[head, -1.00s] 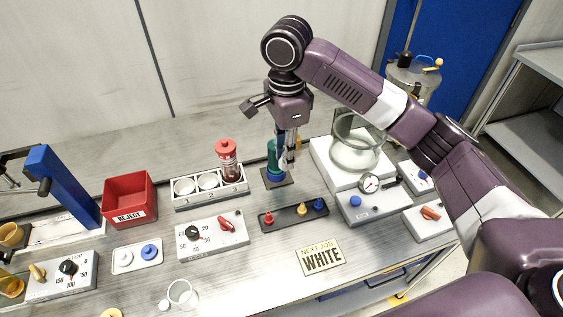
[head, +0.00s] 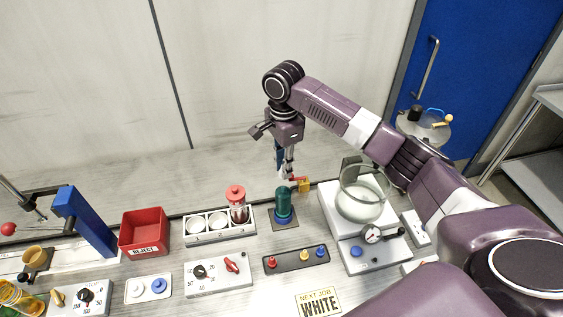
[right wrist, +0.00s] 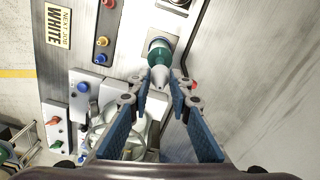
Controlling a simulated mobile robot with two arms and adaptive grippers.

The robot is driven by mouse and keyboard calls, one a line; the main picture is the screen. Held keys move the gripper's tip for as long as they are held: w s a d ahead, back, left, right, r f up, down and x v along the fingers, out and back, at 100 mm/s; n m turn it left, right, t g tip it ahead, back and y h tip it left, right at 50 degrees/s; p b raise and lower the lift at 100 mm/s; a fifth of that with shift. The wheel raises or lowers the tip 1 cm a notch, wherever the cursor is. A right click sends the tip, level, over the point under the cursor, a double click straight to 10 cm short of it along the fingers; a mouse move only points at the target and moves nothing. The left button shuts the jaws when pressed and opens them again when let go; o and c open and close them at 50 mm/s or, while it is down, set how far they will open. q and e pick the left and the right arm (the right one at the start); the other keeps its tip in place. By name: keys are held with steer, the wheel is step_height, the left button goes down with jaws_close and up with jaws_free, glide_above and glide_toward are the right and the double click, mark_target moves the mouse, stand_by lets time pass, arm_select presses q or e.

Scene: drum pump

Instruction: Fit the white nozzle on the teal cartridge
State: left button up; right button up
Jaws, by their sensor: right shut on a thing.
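The teal cartridge (head: 283,202) stands upright on a small dark square base on the bench. In the right wrist view it (right wrist: 160,46) is seen from above, behind the nozzle. My right gripper (head: 287,175) points down just above the cartridge's top. In the right wrist view the gripper (right wrist: 159,78) is shut on the white nozzle (right wrist: 159,75), whose narrow tip points toward the camera. The nozzle lines up roughly with the cartridge. I cannot tell whether its lower end touches the cartridge. My left gripper is out of view.
A sign (head: 319,303) reads "NEXT JOB WHITE". A dark strip (head: 284,262) holds red, yellow and blue pieces. A white rack (head: 197,238) holds a red-capped tube (head: 238,206). A glass bowl (head: 361,195) stands farther right.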

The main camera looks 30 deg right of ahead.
mark_target(283, 187)
steer(key=shift+f, duration=1.85)
steer(key=shift+f, duration=1.15)
stand_by(2.0)
steer(key=o, duration=0.8)
steer(key=o, duration=0.4)
steer(key=shift+o, duration=0.2)
steer(key=shift+r, duration=3.5)
